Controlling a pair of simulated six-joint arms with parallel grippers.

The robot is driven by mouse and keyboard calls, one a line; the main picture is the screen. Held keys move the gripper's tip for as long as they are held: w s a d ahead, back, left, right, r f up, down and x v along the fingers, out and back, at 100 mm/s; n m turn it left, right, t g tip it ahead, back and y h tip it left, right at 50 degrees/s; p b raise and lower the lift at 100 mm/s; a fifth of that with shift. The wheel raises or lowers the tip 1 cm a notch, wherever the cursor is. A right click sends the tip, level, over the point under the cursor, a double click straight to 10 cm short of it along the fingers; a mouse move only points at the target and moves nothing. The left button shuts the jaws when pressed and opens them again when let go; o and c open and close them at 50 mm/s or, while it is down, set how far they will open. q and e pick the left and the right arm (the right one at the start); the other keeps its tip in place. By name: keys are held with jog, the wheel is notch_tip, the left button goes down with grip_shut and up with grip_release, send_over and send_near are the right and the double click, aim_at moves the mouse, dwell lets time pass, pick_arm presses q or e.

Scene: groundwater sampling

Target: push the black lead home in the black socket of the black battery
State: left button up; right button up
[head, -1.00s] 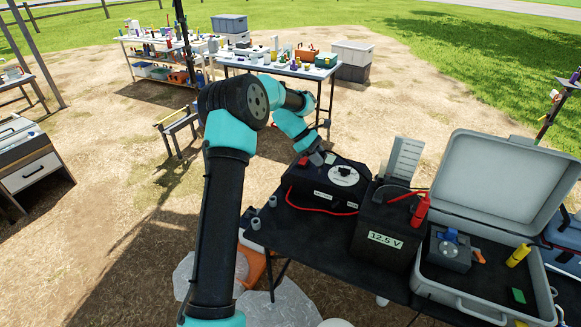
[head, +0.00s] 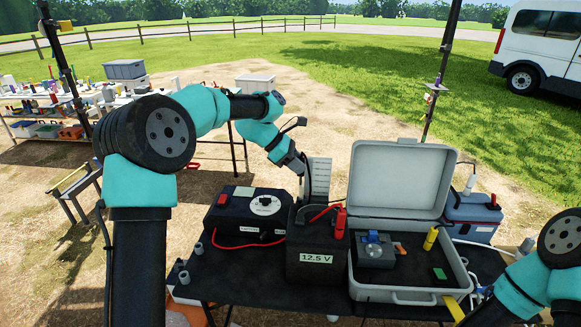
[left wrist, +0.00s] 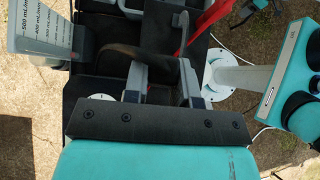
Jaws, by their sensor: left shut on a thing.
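The black battery (head: 312,262), labelled 12.5 V, stands upright on the dark table. A red plug (head: 340,222) is at the right of its top. My left gripper (head: 299,170) is above and behind the battery, at the upper left of its top. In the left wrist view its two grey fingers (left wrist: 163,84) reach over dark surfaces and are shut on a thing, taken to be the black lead. The lead is hard to tell from the dark background, and the black socket cannot be made out. My right gripper is outside the head view.
A black box with a white dial (head: 265,205) stands left of the battery, joined by a red cable. An open grey case (head: 400,295) is on the right. A graduated board (head: 319,178) stands close behind the battery, beside my left gripper.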

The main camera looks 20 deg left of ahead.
pick_arm(q)
jog(key=shift+f, duration=0.2)
send_over(297, 202)
jog(key=shift+f, duration=2.75)
jog(key=shift+f, duration=2.1)
jog(key=o, duration=0.9)
jog(key=v, duration=1.7)
jog(key=shift+w+a+r, duration=0.1)
jog(key=shift+a+r, duration=0.05)
